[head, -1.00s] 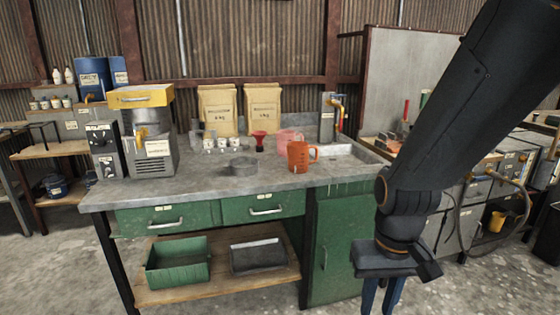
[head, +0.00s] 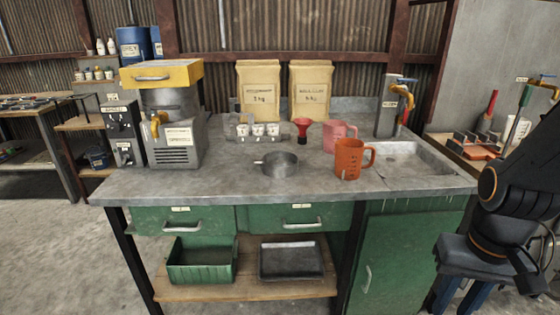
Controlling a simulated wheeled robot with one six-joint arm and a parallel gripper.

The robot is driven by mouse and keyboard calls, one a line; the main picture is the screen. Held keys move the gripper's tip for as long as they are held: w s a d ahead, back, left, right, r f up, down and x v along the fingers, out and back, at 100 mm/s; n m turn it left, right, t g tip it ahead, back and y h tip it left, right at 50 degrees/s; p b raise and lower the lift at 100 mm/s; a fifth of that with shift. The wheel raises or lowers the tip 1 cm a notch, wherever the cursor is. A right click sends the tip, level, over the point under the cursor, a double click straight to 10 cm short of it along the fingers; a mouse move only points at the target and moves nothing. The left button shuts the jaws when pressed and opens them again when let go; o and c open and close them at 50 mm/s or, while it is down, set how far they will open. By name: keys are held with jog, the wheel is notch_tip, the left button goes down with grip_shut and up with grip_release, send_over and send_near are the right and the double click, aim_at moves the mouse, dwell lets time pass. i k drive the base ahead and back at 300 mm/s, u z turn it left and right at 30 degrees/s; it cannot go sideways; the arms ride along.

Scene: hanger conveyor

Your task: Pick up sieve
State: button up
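A round grey metal sieve (head: 279,164) with low sides lies on the grey workbench top (head: 225,180), near the middle. A short stub shows on its left side. My gripper (head: 459,300) is at the lower right of the head view, in front of the bench's right end and lower than its top, well away from the sieve. Its two blue fingers point down and stand apart with nothing seen between them. Their tips are cut off by the picture's bottom edge.
An orange jug (head: 352,159) and a pink jug (head: 339,135) stand right of the sieve, with a red funnel (head: 303,131) behind. A machine with a yellow top (head: 162,75) stands left. A sink (head: 395,165) is at right. The bench's front strip is clear.

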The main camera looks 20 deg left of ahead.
aim_at(278, 164)
jog(key=u, duration=0.4)
jog(key=i, duration=0.7)
jog(key=u, duration=1)
jog(key=i, duration=0.75)
jog(key=u, duration=0.05)
